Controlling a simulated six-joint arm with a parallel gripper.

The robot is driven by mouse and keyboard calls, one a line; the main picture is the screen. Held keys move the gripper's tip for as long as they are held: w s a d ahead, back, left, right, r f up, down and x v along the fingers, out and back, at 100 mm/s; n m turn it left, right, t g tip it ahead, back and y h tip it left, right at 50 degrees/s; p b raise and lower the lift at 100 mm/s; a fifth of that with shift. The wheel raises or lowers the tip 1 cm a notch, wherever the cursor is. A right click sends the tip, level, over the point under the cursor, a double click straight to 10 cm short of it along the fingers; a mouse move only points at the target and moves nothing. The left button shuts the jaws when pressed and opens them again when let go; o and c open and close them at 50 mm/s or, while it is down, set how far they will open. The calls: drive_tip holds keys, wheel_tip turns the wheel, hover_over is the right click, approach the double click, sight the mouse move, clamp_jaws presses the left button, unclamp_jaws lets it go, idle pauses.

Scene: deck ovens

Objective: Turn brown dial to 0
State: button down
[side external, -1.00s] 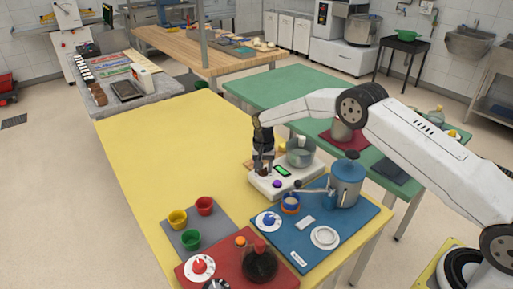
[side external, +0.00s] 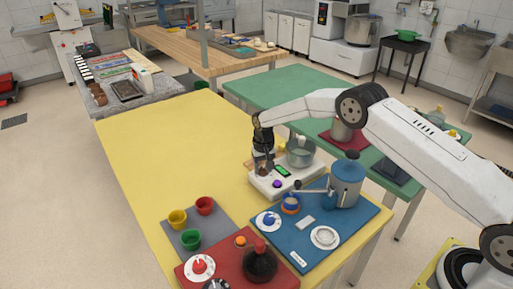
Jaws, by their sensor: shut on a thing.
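My gripper (side external: 262,167) points straight down over the left end of a white device (side external: 285,182) on the yellow table. It is shut on the brown dial (side external: 262,172), which is mostly hidden by the fingers. The device has a small green display (side external: 282,171), a purple knob (side external: 277,184) and a metal pot (side external: 300,154) on its right part. The marks around the brown dial are too small to read.
A blue mat (side external: 330,235) with a blue canister (side external: 346,184) and a blue dial (side external: 268,220) lies in front. A red mat (side external: 225,270) holds a red dial (side external: 200,267) and a dark flask (side external: 260,264). Several cups stand on a grey mat (side external: 212,225). The yellow table's (side external: 170,140) left is clear.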

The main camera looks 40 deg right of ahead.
sight(263, 168)
drive_tip(key=shift+n, duration=2)
drive_tip(key=shift+c, duration=1.1)
unclamp_jaws()
drive_tip(key=shift+r, duration=0.15)
drive_tip(key=shift+r, duration=3.75)
drive_tip(key=shift+s+r, duration=0.1)
